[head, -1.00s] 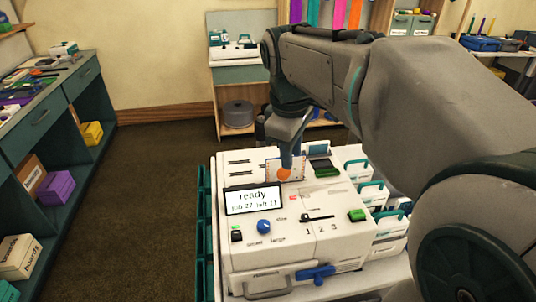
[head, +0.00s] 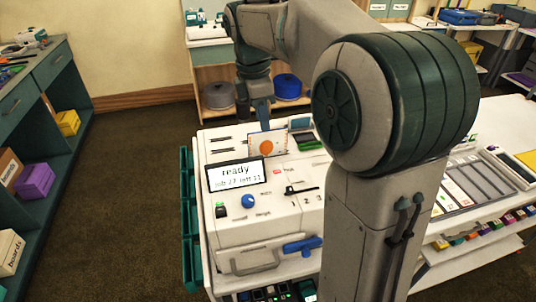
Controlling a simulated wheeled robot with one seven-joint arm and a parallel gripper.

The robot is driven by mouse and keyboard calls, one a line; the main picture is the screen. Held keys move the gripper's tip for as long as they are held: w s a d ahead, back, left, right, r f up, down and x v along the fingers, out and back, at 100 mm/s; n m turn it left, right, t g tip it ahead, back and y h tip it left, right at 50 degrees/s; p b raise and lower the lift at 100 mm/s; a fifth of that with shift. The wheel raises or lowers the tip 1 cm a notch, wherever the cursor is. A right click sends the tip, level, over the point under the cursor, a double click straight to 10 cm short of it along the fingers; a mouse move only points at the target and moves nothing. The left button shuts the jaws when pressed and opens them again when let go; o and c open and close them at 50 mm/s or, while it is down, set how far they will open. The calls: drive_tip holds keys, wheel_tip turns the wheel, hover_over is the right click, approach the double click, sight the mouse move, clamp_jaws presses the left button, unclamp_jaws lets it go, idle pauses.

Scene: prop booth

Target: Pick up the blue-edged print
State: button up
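A white print (head: 267,146) with an orange disc stands upright at the top of the white machine, behind its display. A thin darker border shows around it, but its colour is too small to be sure of. My gripper (head: 263,122) points down at the print's top edge, with its fingertips close to or at that edge. The fingers overlap in this view, so whether they are open or shut on the print cannot be told.
A blue knob (head: 249,201) and a blue-handled lever (head: 303,245) are on the machine's front. Teal bins (head: 188,215) line its left side. My arm hides much of the right side. A shelf unit (head: 58,135) stands at left, with open floor between.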

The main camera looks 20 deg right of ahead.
sight(268, 134)
drive_tip(key=f, duration=0.2)
drive_tip(key=d+f, duration=0.1)
drive_tip(key=f, duration=0.1)
drive_tip(key=shift+w+d+f, duration=0.2)
drive_tip(key=shift+f, duration=0.65)
drive_tip(key=shift+f, duration=0.2)
clamp_jaws()
